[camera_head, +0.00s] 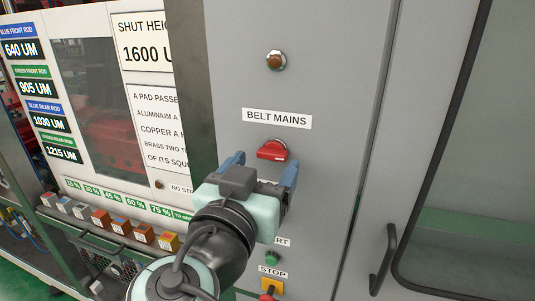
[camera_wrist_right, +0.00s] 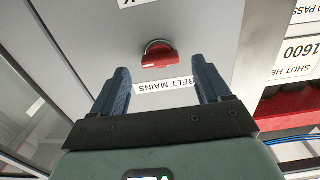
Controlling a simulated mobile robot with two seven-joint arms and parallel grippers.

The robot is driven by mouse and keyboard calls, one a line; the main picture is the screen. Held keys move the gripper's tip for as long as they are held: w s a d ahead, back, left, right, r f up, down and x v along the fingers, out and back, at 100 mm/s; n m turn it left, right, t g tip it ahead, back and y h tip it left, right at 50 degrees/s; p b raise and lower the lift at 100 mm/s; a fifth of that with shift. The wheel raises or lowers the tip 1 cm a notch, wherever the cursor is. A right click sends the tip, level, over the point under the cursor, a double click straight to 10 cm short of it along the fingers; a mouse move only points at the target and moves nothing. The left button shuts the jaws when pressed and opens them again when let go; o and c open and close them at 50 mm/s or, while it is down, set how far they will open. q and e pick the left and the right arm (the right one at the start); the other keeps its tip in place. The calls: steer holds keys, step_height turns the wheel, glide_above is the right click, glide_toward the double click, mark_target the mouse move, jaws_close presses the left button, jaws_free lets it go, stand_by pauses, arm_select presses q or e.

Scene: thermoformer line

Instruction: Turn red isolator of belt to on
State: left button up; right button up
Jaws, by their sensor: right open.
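The red isolator (camera_head: 272,151) is a red handle on a round plate on the grey cabinet face, just below the BELT MAINS label (camera_head: 277,119). Its handle lies roughly horizontal. My right gripper (camera_head: 264,162) is open and empty in front of the panel, its two blue fingers toward the isolator. In the right wrist view the picture is upside down. There the isolator (camera_wrist_right: 159,56) shows just beyond the gap between the fingertips (camera_wrist_right: 160,68), apparently untouched. The gripper hides part of a small label below the isolator. My left gripper is not in view.
An amber lamp (camera_head: 275,60) sits above the label. Below my gripper are a green button (camera_head: 272,257) and a red stop button (camera_head: 268,296) on yellow. A dark door handle (camera_head: 383,260) stands out at the right. Coloured blocks (camera_head: 101,219) line a ledge at the left.

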mark_target(272, 154)
steer(key=shift+x, duration=1.3)
steer(key=c, duration=1.1)
steer(key=shift+o, duration=0.3)
